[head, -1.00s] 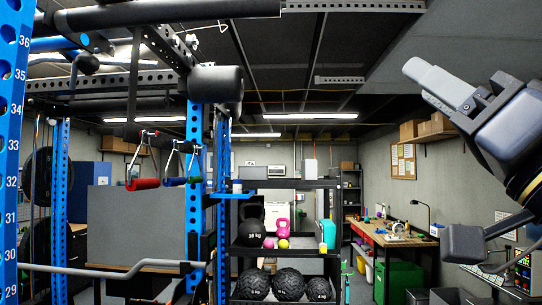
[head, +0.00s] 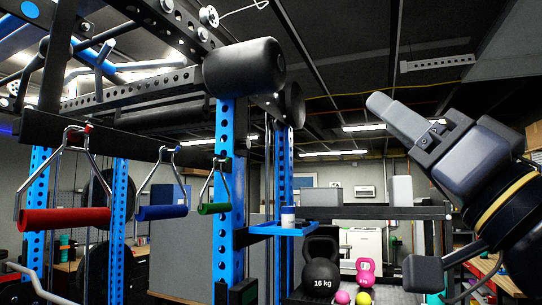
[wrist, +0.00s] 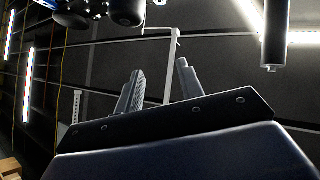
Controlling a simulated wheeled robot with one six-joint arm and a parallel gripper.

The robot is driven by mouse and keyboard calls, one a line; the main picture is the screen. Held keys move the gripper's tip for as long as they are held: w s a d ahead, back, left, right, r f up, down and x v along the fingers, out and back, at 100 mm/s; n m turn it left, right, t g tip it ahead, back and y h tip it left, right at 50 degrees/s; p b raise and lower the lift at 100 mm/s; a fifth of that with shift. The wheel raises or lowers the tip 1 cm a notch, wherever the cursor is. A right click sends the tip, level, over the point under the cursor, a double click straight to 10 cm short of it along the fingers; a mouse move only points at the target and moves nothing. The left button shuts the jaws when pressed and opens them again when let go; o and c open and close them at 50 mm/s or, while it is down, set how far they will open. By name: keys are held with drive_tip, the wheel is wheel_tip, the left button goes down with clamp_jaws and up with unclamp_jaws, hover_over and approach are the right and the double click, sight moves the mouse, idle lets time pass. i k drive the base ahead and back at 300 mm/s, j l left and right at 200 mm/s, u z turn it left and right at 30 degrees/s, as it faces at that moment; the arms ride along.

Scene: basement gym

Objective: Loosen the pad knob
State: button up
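A black foam roller pad (head: 245,68) sticks out from the blue rack upright at the upper middle of the head view. A small round silver knob (head: 208,15) shows on the dark beam above it; I cannot tell for sure whether it is the pad knob. My gripper (head: 376,104) is raised at the right, pointing up and left, clear of the pad and knob. In the wrist view, the two fingers of my gripper (wrist: 158,82) stand apart with nothing between them. Dark rounded parts (wrist: 125,10) show at the top edge there, not clearly identifiable.
Red (head: 65,219), blue (head: 162,212) and green (head: 213,208) handles hang from the rack at the left. A small blue shelf (head: 283,229) holds a white-and-blue container. A black kettlebell (head: 321,270) and a pink one (head: 365,270) stand behind. Air between gripper and pad is free.

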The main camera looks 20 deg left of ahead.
sight(245, 142)
drive_tip(key=i+j+u, duration=0.35)
drive_tip(key=i, duration=0.5)
drive_tip(key=i+l+u, duration=0.1)
drive_tip(key=i+u, duration=0.3)
drive_tip(key=i, duration=0.4)
drive_tip(key=i+j, duration=0.15)
drive_tip(key=i+l+z, duration=0.05)
drive_tip(key=i, duration=0.05)
